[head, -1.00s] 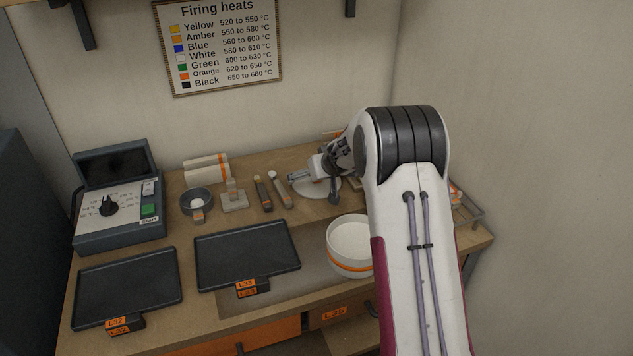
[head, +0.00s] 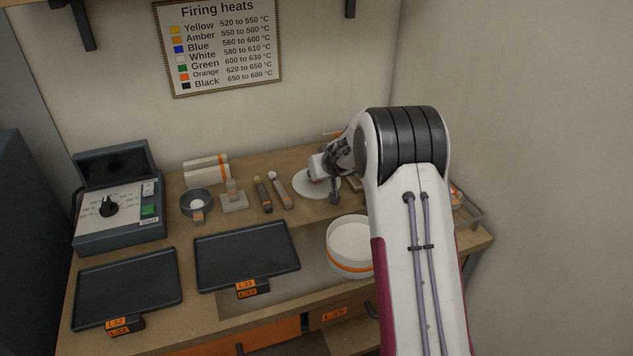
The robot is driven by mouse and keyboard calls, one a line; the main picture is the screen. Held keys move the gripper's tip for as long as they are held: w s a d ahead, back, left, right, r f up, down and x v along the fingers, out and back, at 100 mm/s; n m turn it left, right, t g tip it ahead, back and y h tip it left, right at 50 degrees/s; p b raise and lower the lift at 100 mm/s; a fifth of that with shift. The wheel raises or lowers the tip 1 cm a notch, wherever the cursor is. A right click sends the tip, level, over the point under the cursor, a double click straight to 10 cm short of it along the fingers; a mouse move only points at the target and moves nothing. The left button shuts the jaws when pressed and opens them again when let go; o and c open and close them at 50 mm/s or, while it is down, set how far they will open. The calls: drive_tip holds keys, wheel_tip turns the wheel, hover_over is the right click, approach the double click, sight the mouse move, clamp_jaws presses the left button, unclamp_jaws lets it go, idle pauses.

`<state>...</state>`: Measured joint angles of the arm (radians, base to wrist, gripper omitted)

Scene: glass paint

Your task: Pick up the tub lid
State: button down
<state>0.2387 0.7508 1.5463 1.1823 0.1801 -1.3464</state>
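The tub lid seems to be the pale round disc (head: 312,187) lying on the back part of the bench. My gripper (head: 333,190) is over the disc's right side, with a dark finger reaching down there. The other finger does not show clearly, and the arm partly hides the grip. I cannot tell whether the gripper is open or holds the disc. The white tub (head: 350,262) with an orange band stands open in front of the disc, partly behind my arm.
Two dark trays (head: 130,285) (head: 247,257) lie at the front left. A grey bowl (head: 185,203), a small block (head: 236,204) and two brush-like tools (head: 263,197) (head: 282,192) are left of the disc. A wire basket (head: 470,210) sits at right.

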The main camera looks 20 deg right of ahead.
drive_tip(key=shift+s+a+f, duration=0.15)
drive_tip(key=shift+f, duration=0.1)
drive_tip(key=shift+r, duration=5.1)
